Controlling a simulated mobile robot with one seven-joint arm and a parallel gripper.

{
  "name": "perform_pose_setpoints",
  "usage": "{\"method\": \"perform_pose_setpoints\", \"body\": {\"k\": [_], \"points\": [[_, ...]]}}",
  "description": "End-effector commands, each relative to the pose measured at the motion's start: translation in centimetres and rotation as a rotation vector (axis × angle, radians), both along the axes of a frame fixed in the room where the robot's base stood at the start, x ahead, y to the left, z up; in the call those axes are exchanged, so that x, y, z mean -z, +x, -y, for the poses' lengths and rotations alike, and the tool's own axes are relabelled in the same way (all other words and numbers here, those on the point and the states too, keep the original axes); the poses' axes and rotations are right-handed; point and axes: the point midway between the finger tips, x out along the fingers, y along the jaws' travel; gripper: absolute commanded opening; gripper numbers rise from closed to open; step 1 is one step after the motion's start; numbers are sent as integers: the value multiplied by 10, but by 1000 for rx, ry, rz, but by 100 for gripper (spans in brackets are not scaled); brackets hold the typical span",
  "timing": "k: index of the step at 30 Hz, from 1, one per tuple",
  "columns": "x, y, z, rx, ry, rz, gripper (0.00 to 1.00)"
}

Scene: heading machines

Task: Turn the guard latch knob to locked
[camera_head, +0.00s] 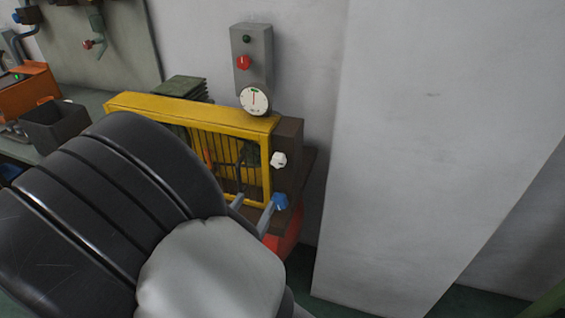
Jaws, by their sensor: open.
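A yellow barred machine guard (190,110) stands beside the wall at the picture's middle. To its right, a dark brown housing (290,130) has a white lobed knob (279,160); a blue knob (281,202) sits lower down. I cannot tell which one is the guard latch knob, and no lock marking is readable. My gripper (254,206) is low in front of the guard, with two grey fingers apart and nothing visible between them. Its right fingertip appears close to the blue knob; contact cannot be told. My dark arm and pale wrist hide the guard's lower left.
A grey control box (251,60) with a red button and a round dial gauge (254,99) are above the guard. A pale wall or column (420,140) stands at right. A dark bin (55,125) and orange equipment are at left.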

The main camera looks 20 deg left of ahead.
Motion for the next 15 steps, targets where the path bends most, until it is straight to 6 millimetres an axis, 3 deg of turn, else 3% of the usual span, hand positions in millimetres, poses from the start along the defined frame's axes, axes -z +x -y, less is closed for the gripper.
{"method": "perform_pose_setpoints", "body": {"k": [15], "points": [[0, 112, 9, 1, 1, 0, 49]]}}
